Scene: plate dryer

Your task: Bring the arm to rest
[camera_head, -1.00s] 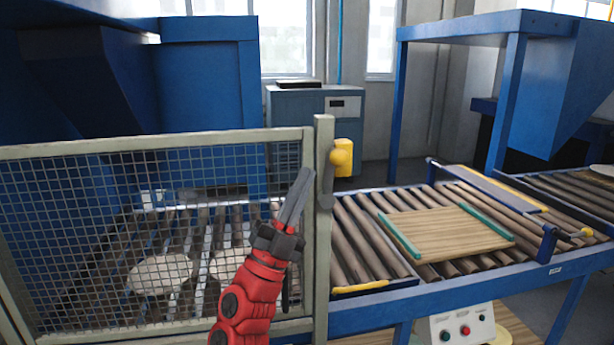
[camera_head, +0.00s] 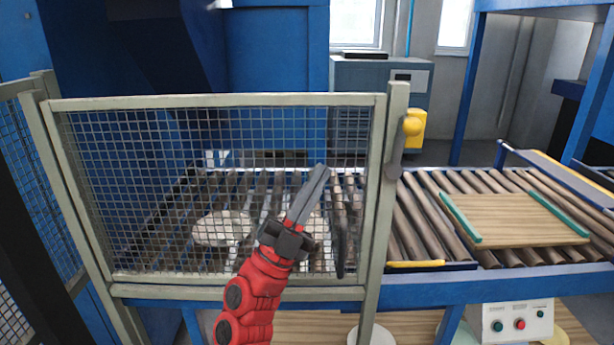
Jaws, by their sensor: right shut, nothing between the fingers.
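My right gripper (camera_head: 308,197) is at the end of a red arm that comes up from the bottom middle. Its grey fingers are together and point up and slightly right, with nothing between them. It shows in front of the mesh gate (camera_head: 215,100); I cannot tell the gap between them. The gate is closed across the front of the rollers on the left. My left gripper is not in view.
Behind the mesh, pale round plates (camera_head: 222,228) lie on rollers. To the right, a wooden board (camera_head: 510,218) with green edges lies on the roller conveyor (camera_head: 412,215). A control box (camera_head: 517,322) with buttons hangs below. A blue-grey cabinet (camera_head: 380,75) stands behind.

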